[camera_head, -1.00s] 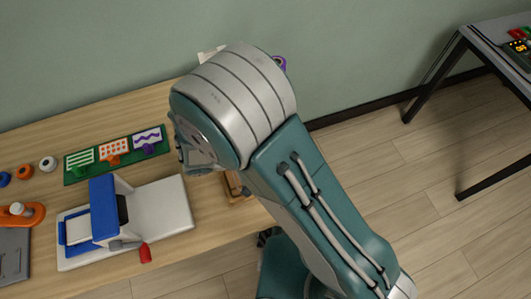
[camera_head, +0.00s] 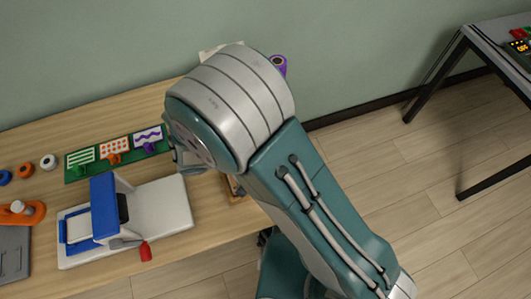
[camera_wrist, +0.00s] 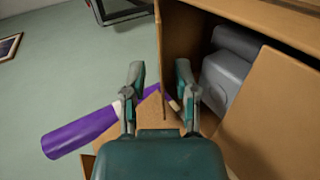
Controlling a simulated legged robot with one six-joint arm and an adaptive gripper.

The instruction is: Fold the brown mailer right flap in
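The brown mailer (camera_wrist: 240,22) fills the upper right of the wrist view, open, with a grey rounded object (camera_wrist: 228,70) inside. One brown flap (camera_wrist: 275,115) stands tilted at the right of the opening. Another brown cardboard piece (camera_wrist: 150,112) shows low between my fingers; I cannot tell whether they touch it. My gripper (camera_wrist: 160,72) is open, its two fingers apart in front of the mailer's near edge. In the head view my arm hides the gripper and most of the mailer; only a small brown part (camera_head: 236,188) shows beside the arm.
A purple roll (camera_wrist: 80,132) lies close to my left finger; its end shows in the head view (camera_head: 278,65).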

